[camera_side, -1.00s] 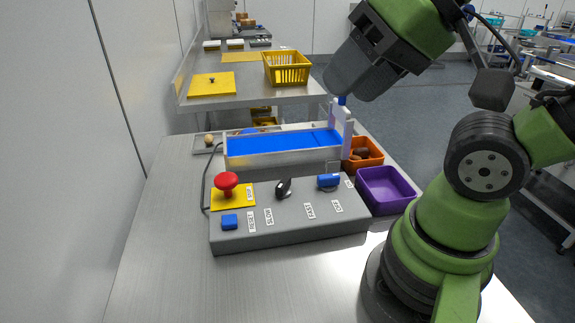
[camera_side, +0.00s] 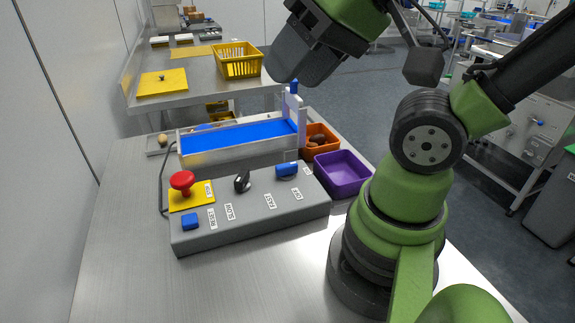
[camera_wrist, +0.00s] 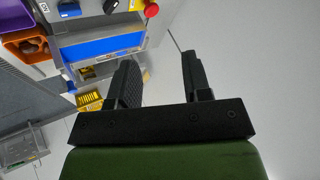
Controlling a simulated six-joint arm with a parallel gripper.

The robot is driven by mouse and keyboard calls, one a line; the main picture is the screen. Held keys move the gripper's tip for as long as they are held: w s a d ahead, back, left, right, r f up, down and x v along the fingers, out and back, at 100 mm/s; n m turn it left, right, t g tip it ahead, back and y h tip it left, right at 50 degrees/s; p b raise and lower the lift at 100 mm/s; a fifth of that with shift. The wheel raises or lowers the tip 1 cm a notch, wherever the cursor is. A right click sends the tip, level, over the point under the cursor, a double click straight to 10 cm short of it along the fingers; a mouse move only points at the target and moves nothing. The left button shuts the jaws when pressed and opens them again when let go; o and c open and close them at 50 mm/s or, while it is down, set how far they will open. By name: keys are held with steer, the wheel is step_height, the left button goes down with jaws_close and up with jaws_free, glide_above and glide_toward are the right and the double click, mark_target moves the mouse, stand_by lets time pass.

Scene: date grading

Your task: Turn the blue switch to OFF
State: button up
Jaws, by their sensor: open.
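The blue switch (camera_side: 287,170) is a blue knob at the right end of the grey control box (camera_side: 250,226). Two small white labels stand beside it, too small to read surely; its handle seems to lie roughly sideways, and I cannot tell which label it points at. It also shows at the top left of the wrist view (camera_wrist: 69,9). My gripper (camera_side: 292,68) hangs well above and behind the box, apart from the switch. In the wrist view the two black fingers (camera_wrist: 158,65) are spread with nothing between them.
On the box are a black knob (camera_side: 242,182), a red mushroom button (camera_side: 182,182) and a blue button (camera_side: 191,222). A blue-belted conveyor (camera_side: 238,136) stands behind it. An orange bin (camera_side: 331,139) and a purple bin (camera_side: 343,172) are to the right. The front table is clear.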

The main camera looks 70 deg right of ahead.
steer(key=shift+w, duration=0.1)
steer(key=n+g+h, duration=0.2)
steer(key=n+g, duration=0.5)
steer(key=n, duration=0.6)
glide_above(287, 165)
step_height(287, 165, down, 17)
steer(key=shift+r, duration=0.2)
step_height(287, 165, down, 9)
steer(key=shift+f, duration=0.1)
jaws_close()
